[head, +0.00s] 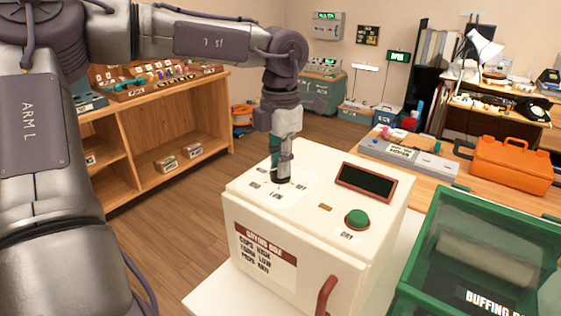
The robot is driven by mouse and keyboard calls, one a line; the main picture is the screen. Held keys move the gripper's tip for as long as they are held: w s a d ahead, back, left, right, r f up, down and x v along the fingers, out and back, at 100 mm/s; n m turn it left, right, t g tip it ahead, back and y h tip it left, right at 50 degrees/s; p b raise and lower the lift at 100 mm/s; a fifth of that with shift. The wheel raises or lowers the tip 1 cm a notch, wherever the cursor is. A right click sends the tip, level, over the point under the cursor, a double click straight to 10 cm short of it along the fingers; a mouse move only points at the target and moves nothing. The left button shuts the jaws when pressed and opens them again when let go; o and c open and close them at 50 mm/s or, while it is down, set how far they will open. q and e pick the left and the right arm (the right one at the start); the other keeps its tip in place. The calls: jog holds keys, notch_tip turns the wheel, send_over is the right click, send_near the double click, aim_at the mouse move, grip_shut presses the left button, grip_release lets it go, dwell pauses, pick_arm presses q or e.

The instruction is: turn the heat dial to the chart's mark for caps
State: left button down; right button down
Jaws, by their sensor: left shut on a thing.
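The heat dial (281,179) is a dark knob on the top of the cream buffing box, mostly hidden under my left gripper. My left gripper (282,172) comes down on it from above and is shut on it. Small printed marks ring the dial; they are too small to read surely, and the dial's pointer is hidden. The chart (265,257) on the box front has a dark red heading, and its top line seems to read caps high. My right gripper is out of view.
The box (328,233) also has a dark display (366,181), a green button (357,218) and a red handle (327,295). A green bin (421,262) stands close at right. An orange case (510,165) and a grey tray (408,157) lie on the table behind. A wooden shelf (185,133) stands left.

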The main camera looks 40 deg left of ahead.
pick_arm(q)
jog(key=m, duration=0.6)
jog(key=shift+r+p, duration=0.1)
jog(key=shift+p, duration=0.25)
jog(key=m+p, duration=0.1)
jog(key=m, duration=0.6)
jog(key=shift+m, duration=0.3)
jog(key=c, duration=1.1)
grip_release()
jog(key=shift+c, duration=0.2)
notch_tip(320, 180, up, 12)
